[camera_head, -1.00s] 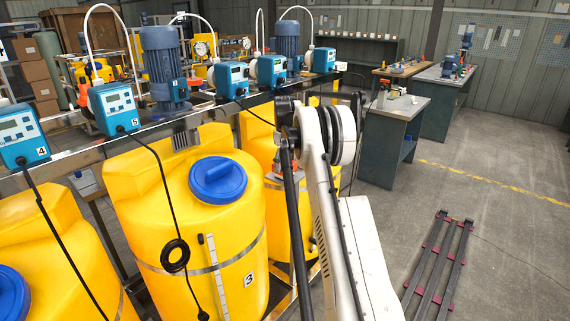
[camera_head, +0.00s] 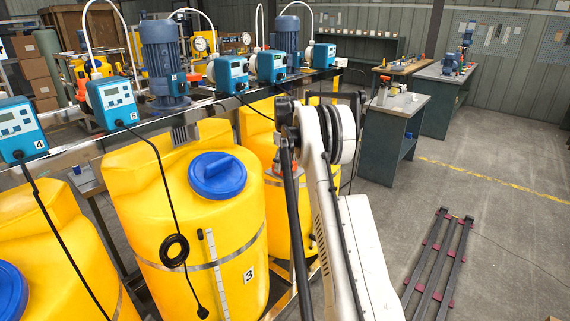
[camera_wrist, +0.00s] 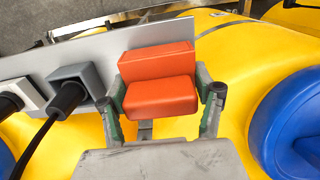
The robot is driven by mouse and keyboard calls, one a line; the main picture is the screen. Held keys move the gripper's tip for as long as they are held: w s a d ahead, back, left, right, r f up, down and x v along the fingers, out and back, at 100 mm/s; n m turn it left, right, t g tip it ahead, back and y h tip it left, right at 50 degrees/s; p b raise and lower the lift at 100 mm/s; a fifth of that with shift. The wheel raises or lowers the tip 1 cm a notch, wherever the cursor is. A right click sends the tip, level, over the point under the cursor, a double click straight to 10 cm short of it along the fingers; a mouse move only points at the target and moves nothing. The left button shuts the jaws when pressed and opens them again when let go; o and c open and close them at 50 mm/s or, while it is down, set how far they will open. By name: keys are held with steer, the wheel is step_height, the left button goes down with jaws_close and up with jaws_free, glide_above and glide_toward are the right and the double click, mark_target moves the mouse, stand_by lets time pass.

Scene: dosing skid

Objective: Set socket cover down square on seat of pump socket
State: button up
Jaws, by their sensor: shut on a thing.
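The socket cover is an orange stepped block (camera_wrist: 158,78) in the wrist view. My gripper (camera_wrist: 161,98) is shut on it, with one grey-green finger at each side. The cover is in front of a pale grey socket panel (camera_wrist: 100,58). I cannot tell whether it touches the panel or a seat. Any pump socket seat behind the cover is hidden. Left of the cover, a grey socket (camera_wrist: 76,88) holds a black plug. In the head view my arm hides most of the gripper.
A second plug (camera_wrist: 12,100) sits farther left on the panel. Yellow tanks (camera_head: 185,250) with blue lids (camera_head: 218,176) lie close around. Blue dosing pumps (camera_head: 231,72) line the skid rail above. Open floor (camera_head: 480,200) is at the right.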

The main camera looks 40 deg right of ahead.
mark_target(285, 154)
steer(key=shift+f, duration=0.3)
steer(key=o, duration=1.2)
step_height(285, 154, up, 12)
